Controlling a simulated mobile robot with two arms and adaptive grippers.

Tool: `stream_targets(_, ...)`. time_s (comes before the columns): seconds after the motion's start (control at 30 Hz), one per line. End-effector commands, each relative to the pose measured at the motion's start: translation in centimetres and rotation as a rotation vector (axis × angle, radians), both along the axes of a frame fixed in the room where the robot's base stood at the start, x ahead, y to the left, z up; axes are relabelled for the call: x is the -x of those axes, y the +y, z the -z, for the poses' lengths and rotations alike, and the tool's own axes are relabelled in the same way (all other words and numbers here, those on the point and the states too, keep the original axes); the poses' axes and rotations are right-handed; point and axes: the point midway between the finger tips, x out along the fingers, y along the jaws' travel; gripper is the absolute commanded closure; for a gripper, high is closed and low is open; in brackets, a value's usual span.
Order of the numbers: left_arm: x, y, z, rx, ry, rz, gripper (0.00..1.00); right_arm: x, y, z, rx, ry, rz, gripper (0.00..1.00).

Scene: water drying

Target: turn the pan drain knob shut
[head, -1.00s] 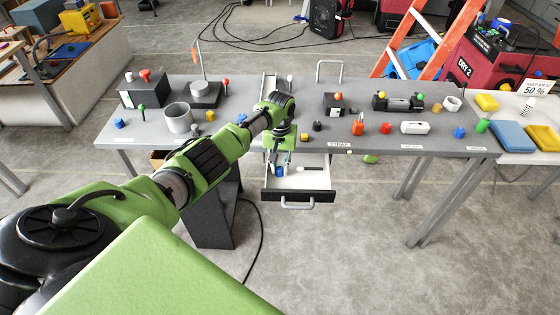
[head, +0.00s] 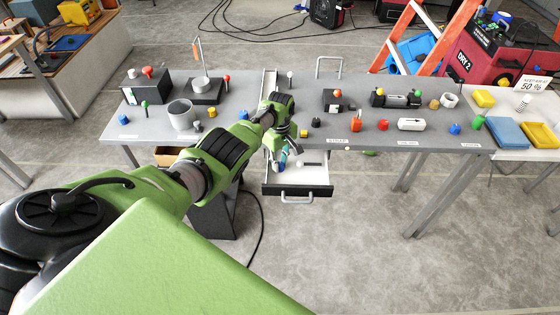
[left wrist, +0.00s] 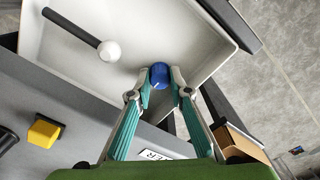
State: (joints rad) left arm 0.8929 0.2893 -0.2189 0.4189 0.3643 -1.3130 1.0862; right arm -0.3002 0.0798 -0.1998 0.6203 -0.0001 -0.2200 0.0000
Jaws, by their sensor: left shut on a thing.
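The blue knob (left wrist: 159,76) stands in the white pan (left wrist: 62,72), close to one wall. The pan shows in the head view (head: 318,186) as a pulled-out, drawer-like tray with a front handle. My left gripper (left wrist: 160,88) has a teal finger on each side of the knob and is shut on it. In the head view my left gripper (head: 281,160) reaches down into the pan and partly hides the knob. Whether the drain is open cannot be told. My right gripper is out of view.
A black rod with a white ball end (left wrist: 108,50) lies in the pan beside the knob. A yellow block (left wrist: 44,131) sits on the grey table (head: 240,133) near the pan. Many small parts stand along the table. The floor in front is clear.

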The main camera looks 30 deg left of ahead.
Motion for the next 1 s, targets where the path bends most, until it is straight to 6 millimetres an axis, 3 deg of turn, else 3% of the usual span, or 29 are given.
stream_targets(0.73,-0.05,0.13,-0.09,-0.003,-0.002,-0.083,1.0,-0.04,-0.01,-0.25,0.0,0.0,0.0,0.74)
stream_targets(0.77,-0.05,0.13,-0.09,-0.003,-0.002,-0.083,0.74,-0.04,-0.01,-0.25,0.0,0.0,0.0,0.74)
stream_targets(0.8,-0.05,0.13,-0.09,-0.002,-0.001,-0.083,0.65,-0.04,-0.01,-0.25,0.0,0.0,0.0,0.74)
stream_targets(1.0,-0.03,0.09,-0.05,-0.002,-0.001,-0.082,0.65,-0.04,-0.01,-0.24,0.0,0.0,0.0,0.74)
